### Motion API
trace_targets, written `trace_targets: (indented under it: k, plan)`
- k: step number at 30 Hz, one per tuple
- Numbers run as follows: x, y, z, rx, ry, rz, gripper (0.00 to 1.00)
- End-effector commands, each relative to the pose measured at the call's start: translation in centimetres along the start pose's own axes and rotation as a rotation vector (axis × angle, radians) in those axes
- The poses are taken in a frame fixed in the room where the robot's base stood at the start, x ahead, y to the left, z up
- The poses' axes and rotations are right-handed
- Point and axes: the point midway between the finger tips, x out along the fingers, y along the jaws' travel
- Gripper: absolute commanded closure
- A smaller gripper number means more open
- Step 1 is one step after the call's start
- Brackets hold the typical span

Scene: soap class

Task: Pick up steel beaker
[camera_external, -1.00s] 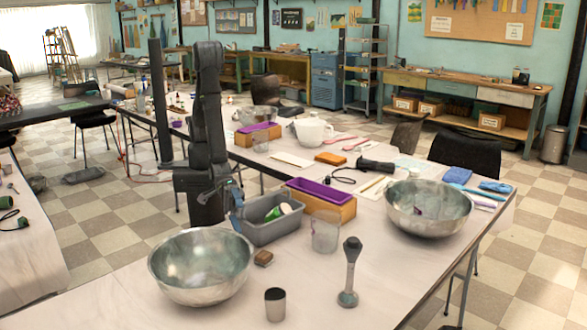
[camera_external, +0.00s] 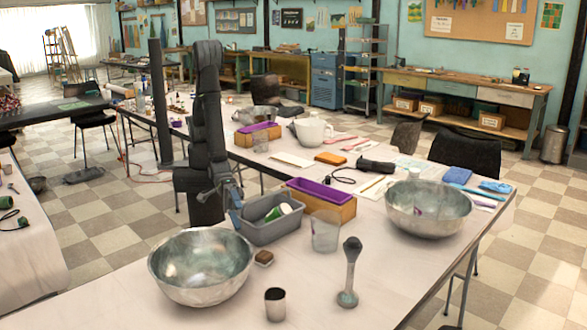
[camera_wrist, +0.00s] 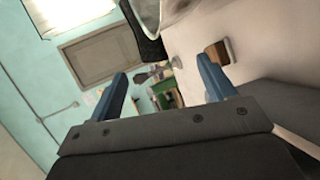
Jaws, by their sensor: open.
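The steel beaker (camera_external: 275,304) is a small, upright metal cup. It stands on the near part of the white table, right of and in front of the large steel bowl (camera_external: 200,266). My gripper (camera_external: 232,198) is above the table behind that bowl, by the left end of the grey bin (camera_external: 270,222), well away from the beaker. In the wrist view the two blue fingers (camera_wrist: 163,80) are spread apart with nothing between them. I cannot clearly make out the beaker in that view.
A small brown block (camera_external: 264,258) lies between bowl and beaker. A clear cup (camera_external: 325,232) and a tall steel-grey tool (camera_external: 349,272) stand right of the beaker. A wooden box with purple lining (camera_external: 322,203) and a second steel bowl (camera_external: 428,207) are farther back. The table's near right is clear.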

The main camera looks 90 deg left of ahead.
Motion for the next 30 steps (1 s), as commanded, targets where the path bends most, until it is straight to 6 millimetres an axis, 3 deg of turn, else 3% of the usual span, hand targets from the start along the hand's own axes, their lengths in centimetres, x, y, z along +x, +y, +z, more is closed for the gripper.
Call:
trace_targets:
  k: [8,26,30]
  plan:
    - [-0.2,0.7,0.0,0.0,0.0,0.003,0.24]
    - [-3.7,10.9,0.0,0.0,0.0,0.006,0.24]
    - [-1.0,11.1,-0.5,0.127,0.01,-0.052,0.24]
